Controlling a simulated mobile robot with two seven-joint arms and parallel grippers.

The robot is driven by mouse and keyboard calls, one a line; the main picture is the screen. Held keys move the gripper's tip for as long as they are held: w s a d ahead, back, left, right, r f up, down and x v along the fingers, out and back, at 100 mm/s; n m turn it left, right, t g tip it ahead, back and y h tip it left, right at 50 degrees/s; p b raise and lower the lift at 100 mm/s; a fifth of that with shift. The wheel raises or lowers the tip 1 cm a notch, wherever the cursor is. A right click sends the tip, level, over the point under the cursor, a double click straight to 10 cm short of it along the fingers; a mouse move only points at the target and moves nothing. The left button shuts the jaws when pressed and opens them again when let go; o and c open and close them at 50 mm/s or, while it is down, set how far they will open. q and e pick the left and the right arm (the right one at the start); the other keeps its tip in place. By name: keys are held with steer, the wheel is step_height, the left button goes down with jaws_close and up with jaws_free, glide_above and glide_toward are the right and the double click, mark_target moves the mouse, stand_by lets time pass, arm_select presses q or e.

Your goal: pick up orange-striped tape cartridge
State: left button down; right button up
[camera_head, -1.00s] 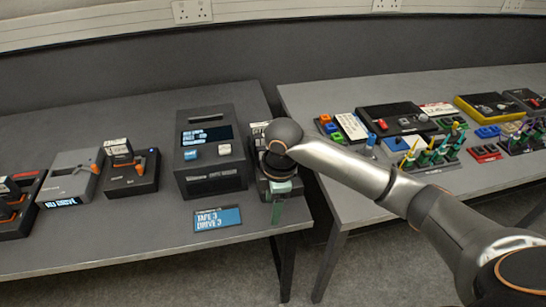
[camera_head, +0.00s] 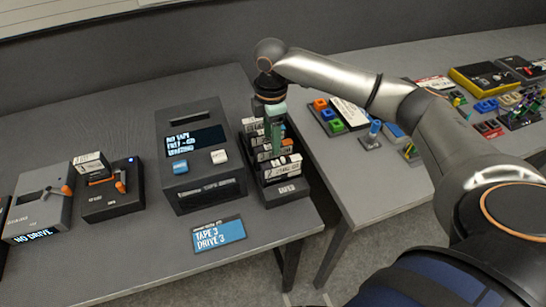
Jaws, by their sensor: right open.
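Several tape cartridges stand in a dark rack (camera_head: 284,192) at the right end of the left table. One with an orange patch (camera_head: 287,143) shows in the rack, partly behind my gripper; it is too small to be sure of its stripe. My right gripper (camera_head: 275,146) points down over the middle of the rack. It is open, and its green fingers are close to the cartridges. I cannot tell whether they touch any. My left gripper is not in view.
A tape drive box (camera_head: 202,160) with a screen and two buttons stands left of the rack. A blue sign (camera_head: 219,234) lies in front. Smaller devices with orange levers (camera_head: 112,190) stand further left. A second table (camera_head: 350,175) with switches and boxes is on the right, beyond a gap.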

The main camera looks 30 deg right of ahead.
steer(key=f, duration=0.6)
steer(key=shift+s+d+f, duration=0.15)
steer(key=shift+d+f, duration=0.05)
steer(key=shift+c, duration=0.3)
jaws_close()
steer(key=shift+r, duration=0.1)
